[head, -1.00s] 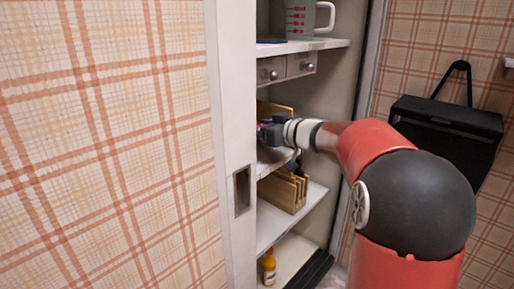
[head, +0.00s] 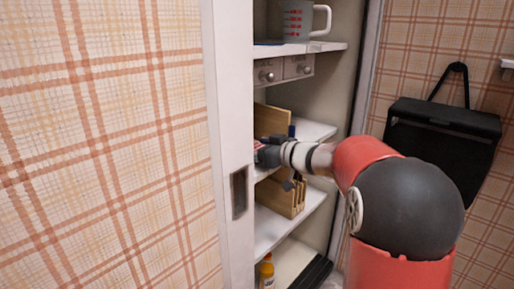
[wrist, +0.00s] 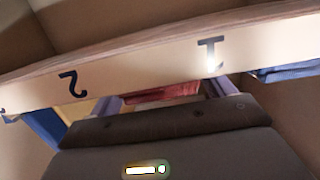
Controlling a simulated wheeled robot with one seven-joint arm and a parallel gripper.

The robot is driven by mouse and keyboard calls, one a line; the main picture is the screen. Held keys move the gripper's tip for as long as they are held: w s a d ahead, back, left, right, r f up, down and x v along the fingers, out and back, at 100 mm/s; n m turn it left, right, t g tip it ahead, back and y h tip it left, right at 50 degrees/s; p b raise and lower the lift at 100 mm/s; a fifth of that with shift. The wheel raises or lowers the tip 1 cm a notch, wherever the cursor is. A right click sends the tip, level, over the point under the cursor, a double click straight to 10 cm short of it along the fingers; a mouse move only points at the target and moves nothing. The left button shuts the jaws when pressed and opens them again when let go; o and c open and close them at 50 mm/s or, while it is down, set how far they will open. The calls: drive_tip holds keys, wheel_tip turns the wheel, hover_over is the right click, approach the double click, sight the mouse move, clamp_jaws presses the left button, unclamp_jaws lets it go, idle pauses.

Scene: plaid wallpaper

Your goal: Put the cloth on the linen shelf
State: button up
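My gripper (wrist: 163,97) reaches into the tall cupboard, near the middle shelf, and its dark wrist (head: 268,154) shows in the head view. In the wrist view its two purplish fingers stand wide apart. A red, folded cloth-like piece (wrist: 160,92) shows in the gap between them, partly hidden by the dark palm. I cannot tell whether it touches the fingers. A pale shelf edge (wrist: 130,75) with the upside-down marks "2" and "1" runs across the wrist view. Blue folded fabric (wrist: 290,72) lies at its right end.
Wooden dividers (head: 285,198) stand on the lower shelf, and a wooden board (head: 272,120) stands above. A measuring jug (head: 300,22) is on the top shelf above small drawers (head: 283,69). The white door edge (head: 232,120) is close on the left.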

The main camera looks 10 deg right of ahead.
drive_tip(key=shift+r, duration=0.15)
drive_tip(key=shift+s+d+r, duration=0.1)
drive_tip(key=shift+s+d, duration=0.15)
drive_tip(key=s+d+r+m+t+h+p, duration=0.1)
drive_tip(key=s+d+r+m+h, duration=0.1)
drive_tip(key=s+d+m+h, duration=0.45)
drive_tip(key=s+d+r+m+t+h, duration=0.1)
drive_tip(key=s+d+r+h, duration=0.15)
drive_tip(key=s+h, duration=0.55)
drive_tip(key=s+a+f+g+y, duration=0.1)
drive_tip(key=s+a+f+g, duration=0.2)
drive_tip(key=s+f, duration=0.2)
drive_tip(key=s+a+f+g+y, duration=0.2)
drive_tip(key=s+a+f+g, duration=0.1)
drive_tip(key=s, duration=0.7)
drive_tip(key=s+a+f+g+y, duration=0.2)
drive_tip(key=s+a+f+g, duration=0.1)
drive_tip(key=s+f, duration=0.3)
drive_tip(key=shift+s+a+f+g, duration=0.3)
drive_tip(key=shift+s+f, duration=0.05)
drive_tip(key=shift+s, duration=0.65)
